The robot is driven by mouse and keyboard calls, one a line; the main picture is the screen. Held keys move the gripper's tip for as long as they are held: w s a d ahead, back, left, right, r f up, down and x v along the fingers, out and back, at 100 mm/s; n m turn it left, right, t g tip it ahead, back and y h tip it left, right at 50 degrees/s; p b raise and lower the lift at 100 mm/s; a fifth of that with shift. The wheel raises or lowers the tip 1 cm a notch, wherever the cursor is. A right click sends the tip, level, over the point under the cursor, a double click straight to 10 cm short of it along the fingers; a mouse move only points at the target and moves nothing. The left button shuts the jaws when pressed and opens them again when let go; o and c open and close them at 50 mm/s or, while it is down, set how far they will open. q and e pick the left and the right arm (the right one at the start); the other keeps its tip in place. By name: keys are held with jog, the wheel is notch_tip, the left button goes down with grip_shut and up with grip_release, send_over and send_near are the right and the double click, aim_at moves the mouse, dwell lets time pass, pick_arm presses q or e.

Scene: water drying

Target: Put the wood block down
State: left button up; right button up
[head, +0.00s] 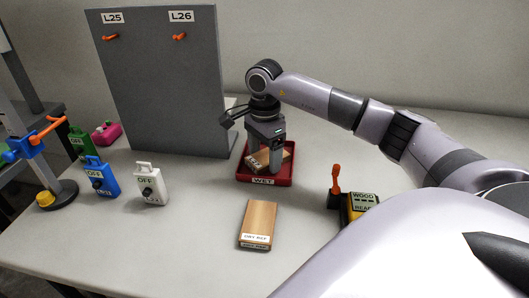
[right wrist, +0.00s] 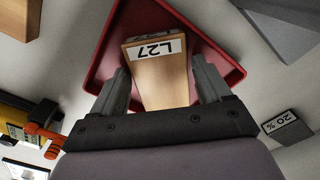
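The wood block (head: 283,156), light brown with an L27 label, is low over or in the red tray marked WET (head: 265,180). It looks slightly tilted; whether its underside touches the tray floor is hidden. My right gripper (head: 264,160) points down with one finger on each side of it. In the right wrist view the block (right wrist: 163,82) fills the space between the fingers of the right gripper (right wrist: 161,75), which look closed on its sides. The tray (right wrist: 103,50) shows beneath it. My left gripper is not in view.
A second wood block (head: 260,219) lies on the table in front of the tray. A yellow meter (head: 358,207) stands right of it. A grey panel (head: 170,80) with orange hooks stands behind left. White (head: 150,185), blue (head: 99,177) and green tags stand at left. Table front left is clear.

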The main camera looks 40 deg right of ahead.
aim_at(265, 157)
jog(key=shift+o, duration=0.3)
jog(key=shift+r, duration=0.1)
notch_tip(265, 157, up, 12)
jog(key=p, duration=0.2)
dwell(0.7)
